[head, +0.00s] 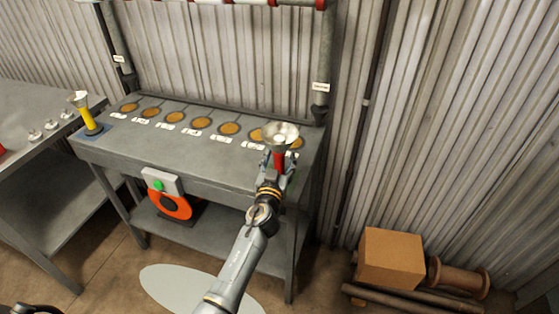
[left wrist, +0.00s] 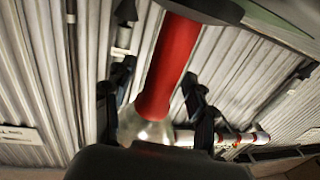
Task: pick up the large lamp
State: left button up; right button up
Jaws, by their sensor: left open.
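The large lamp (head: 281,134) has a wide silver bowl on top and a red stem. It stands upright at the right end of the grey workbench (head: 190,158). My left gripper (head: 278,162) is at the red stem, below the bowl, and partly hides it. In the left wrist view the lamp's red stem (left wrist: 169,65) runs between the open fingers of my left gripper (left wrist: 157,88), with the silver bowl low in the picture. Whether a finger touches the stem cannot be told. My right gripper is not seen.
A yellow lamp (head: 86,112) stands on a blue pad at the bench's left end. Several orange discs (head: 202,123) with labels line the bench top. A cardboard box (head: 391,259) and a spool (head: 458,278) lie on the floor at right. A corrugated wall closes the back.

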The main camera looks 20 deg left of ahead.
pick_arm(q)
jog(key=shift+c, duration=0.2)
grip_shut()
jog(key=shift+w+r, duration=0.1)
jog(key=shift+r, duration=0.05)
